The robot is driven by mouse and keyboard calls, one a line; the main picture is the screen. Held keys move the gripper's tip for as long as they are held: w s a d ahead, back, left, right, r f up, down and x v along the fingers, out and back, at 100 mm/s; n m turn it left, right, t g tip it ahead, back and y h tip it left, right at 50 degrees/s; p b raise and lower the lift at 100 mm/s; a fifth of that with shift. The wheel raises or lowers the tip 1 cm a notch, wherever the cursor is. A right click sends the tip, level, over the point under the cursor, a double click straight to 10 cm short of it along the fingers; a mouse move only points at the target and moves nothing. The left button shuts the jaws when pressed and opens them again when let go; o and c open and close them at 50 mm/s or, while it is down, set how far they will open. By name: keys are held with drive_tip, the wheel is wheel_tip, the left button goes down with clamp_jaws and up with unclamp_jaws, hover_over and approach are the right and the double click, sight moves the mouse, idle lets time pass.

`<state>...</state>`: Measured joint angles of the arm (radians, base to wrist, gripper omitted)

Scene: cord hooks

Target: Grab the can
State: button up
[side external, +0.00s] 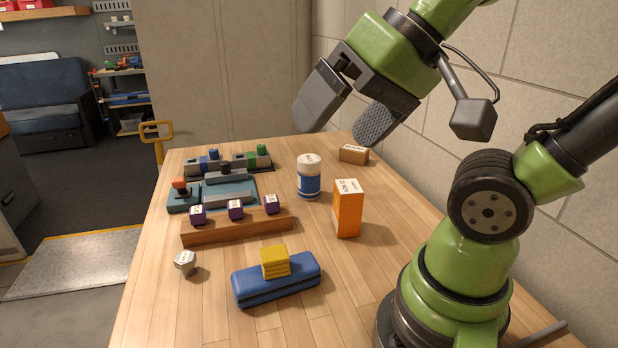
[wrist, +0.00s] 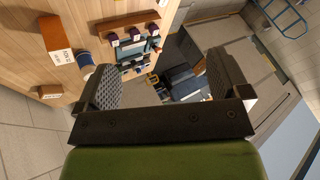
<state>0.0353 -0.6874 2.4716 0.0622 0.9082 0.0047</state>
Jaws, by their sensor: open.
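The can (side external: 309,179) is a blue and white cylinder with a pale top, standing upright on the wooden table, just behind and left of an orange box. In the wrist view the can (wrist: 86,60) shows at the left, partly hidden by a finger. My gripper (side external: 340,120) is open and empty, its two grey padded fingers spread wide. It hangs in the air above the table, higher than the can and apart from it. In the wrist view my gripper (wrist: 164,82) is tilted, with the room's far side between its fingers.
The orange box (side external: 347,210) stands close to the can. A small brown box (side external: 354,154) lies behind it. A wooden rail with purple blocks (side external: 236,225) and a blue fixture (side external: 228,188) lie left. A blue case (side external: 276,281) with a yellow block (side external: 275,261) is in front.

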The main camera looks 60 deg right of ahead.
drive_tip(key=w+d+f+m+y, duration=0.1)
drive_tip(key=w+d+m+y, duration=0.2)
drive_tip(key=w+m, duration=0.65)
drive_tip(key=m+t+h, duration=0.6)
drive_tip(key=m+t, duration=0.1)
drive_tip(key=m, duration=1.5)
hover_over(319, 165)
drive_tip(key=shift+n, duration=0.25)
drive_tip(key=f, duration=1.6)
drive_tip(key=shift+w+a, duration=0.1)
drive_tip(key=shift+w, duration=0.1)
drive_tip(key=f, duration=0.3)
drive_tip(key=shift+s+d+f, duration=0.1)
drive_tip(key=shift+d+f, duration=0.15)
drive_tip(key=shift+f, duration=0.6)
wheel_tip(319, 165, down, 2)
drive_tip(key=shift+f, duration=0.2)
drive_tip(key=shift+f+x, duration=0.2)
drive_tip(key=shift+x, duration=0.9)
drive_tip(key=shift+w+f, duration=0.15)
drive_tip(key=shift+w, duration=0.2)
drive_tip(key=c, duration=1.2)
drive_tip(key=shift+o, duration=0.2)
